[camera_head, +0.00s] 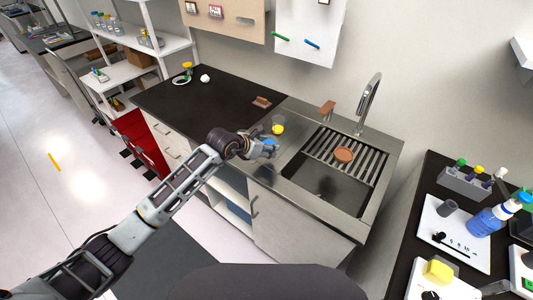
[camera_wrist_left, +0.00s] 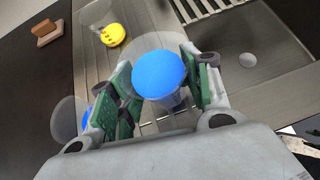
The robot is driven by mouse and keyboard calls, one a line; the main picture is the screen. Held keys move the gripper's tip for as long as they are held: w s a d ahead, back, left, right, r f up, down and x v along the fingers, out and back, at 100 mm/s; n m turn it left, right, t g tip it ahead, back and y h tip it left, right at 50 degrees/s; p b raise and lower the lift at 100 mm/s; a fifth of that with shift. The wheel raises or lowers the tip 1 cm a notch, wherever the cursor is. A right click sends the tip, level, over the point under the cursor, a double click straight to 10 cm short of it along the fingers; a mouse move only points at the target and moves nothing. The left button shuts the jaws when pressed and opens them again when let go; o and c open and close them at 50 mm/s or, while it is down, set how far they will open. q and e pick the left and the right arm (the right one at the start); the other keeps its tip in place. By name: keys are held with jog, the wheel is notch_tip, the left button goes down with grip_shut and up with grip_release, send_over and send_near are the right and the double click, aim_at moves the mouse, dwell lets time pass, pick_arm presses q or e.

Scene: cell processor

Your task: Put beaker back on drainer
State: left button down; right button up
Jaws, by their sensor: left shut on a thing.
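My left gripper (camera_head: 262,148) is above the counter just left of the sink. In the left wrist view its green-padded fingers (camera_wrist_left: 160,88) are shut on a clear beaker (camera_wrist_left: 172,102) with a round blue part (camera_wrist_left: 160,74). In the head view only a bit of blue (camera_head: 270,142) shows at the fingers. The drainer (camera_head: 322,147) is a slatted rack over the back of the sink, right of my gripper. Its slats also show at the top of the left wrist view (camera_wrist_left: 200,10). My right gripper is out of view.
A clear vessel with a yellow part (camera_head: 278,129) stands on the steel counter close behind my left gripper. Another clear rounded shape (camera_wrist_left: 68,118) is left of the fingers. The tap (camera_head: 370,98) rises behind the sink.

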pick_arm(q)
jog(key=shift+f+p, duration=0.3)
jog(key=shift+f, duration=1.55)
jog(key=shift+f, duration=0.2)
jog(key=c, duration=0.7)
grip_release()
jog(key=shift+r, duration=0.25)
jog(key=shift+b+v, duration=0.75)
jog(key=shift+v, duration=5.25)
jog(key=shift+s, duration=0.1)
